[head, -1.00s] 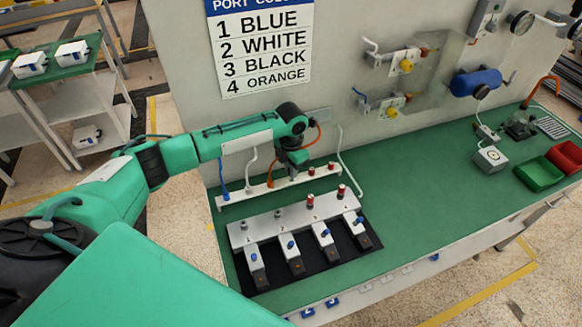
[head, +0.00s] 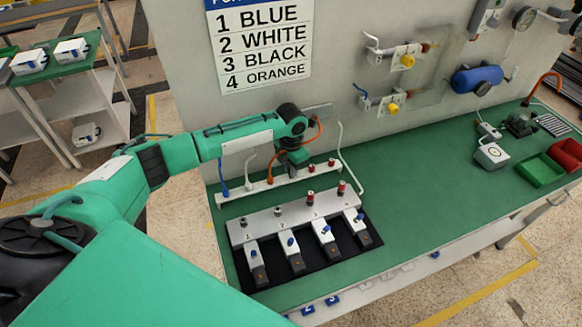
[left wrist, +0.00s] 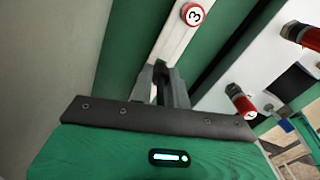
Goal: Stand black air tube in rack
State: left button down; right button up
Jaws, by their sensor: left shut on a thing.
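My left gripper (head: 292,173) reaches down over the white tube rack (head: 234,197) near the back wall. In the left wrist view its dark fingers (left wrist: 161,84) are shut just above the rack bar (left wrist: 174,42). The black air tube between them barely shows; its lower end is hidden, so I cannot tell whether it is seated in the rack. A blue tube (head: 222,178), a white tube (head: 250,166) and an orange tube (head: 269,170) stand to the left of the gripper. My right gripper is out of view.
A valve manifold (head: 262,225) stands in front, with red plugs on two ports. A loose white tube (head: 352,178) curves at the right.

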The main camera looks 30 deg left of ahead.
pick_arm(q)
jog(key=shift+f+b, duration=0.3)
jog(key=shift+f, duration=0.3)
jog(key=c, duration=1.3)
grip_release()
notch_tip(320, 180, up, 13)
jog(key=b, duration=0.3)
jog(key=shift+f, duration=0.15)
jog(key=shift+r, duration=0.55)
